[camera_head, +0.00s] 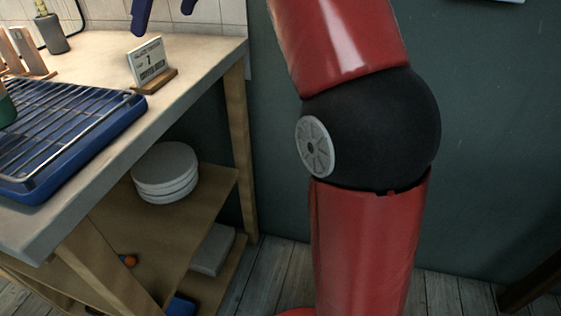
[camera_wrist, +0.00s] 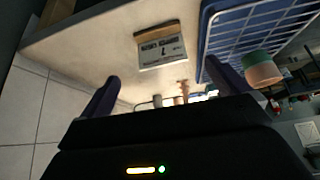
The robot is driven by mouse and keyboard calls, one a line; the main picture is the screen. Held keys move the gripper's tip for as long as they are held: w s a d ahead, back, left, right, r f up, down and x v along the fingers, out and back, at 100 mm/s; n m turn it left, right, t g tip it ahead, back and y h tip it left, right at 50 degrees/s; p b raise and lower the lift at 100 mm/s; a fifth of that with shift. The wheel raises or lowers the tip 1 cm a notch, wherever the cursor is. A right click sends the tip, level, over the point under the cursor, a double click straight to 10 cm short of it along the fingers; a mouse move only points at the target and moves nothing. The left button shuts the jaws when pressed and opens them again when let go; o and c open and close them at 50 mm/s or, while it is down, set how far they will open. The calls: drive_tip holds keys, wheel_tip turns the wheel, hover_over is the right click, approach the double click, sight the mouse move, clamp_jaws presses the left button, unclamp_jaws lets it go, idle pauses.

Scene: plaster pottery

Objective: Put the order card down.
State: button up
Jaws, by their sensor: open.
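The order card (camera_head: 148,58) is white with dark print and a "7". It stands upright, leaning slightly, in a wooden base (camera_head: 158,80) on the worktop (camera_head: 205,58). In the wrist view the card (camera_wrist: 163,53) appears upside down beyond the fingers, with its base (camera_wrist: 157,30) above it in the picture. My gripper (camera_head: 164,10) is open and empty, its two dark blue fingertips above the card and apart from it. In the wrist view the fingers (camera_wrist: 170,88) are spread wide with nothing between them.
A blue tray with a wire rack (camera_head: 70,125) lies left of the card, with a green-and-tan cup (camera_wrist: 262,70) on it. Wooden holders (camera_head: 30,50) and a grey pot (camera_head: 52,34) stand farther back. White round plates (camera_head: 165,172) are stacked on the shelf below. Worktop right of the card is clear.

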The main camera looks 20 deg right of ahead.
drive_tip(key=s+d+f+m+h, duration=0.2)
drive_tip(key=s+d+f+m, duration=0.3)
drive_tip(key=s+f, duration=0.6)
drive_tip(key=s+d+f+m+t+h, duration=0.1)
drive_tip(key=s+d+f+m+h, duration=0.2)
drive_tip(key=s+d+f, duration=0.3)
drive_tip(key=s+f+m, duration=0.1)
drive_tip(key=s+f, duration=0.4)
drive_tip(key=f, duration=0.8)
drive_tip(key=shift+s+m, duration=0.2)
drive_tip(key=shift+m, duration=0.2)
drive_tip(key=shift+r, duration=0.1)
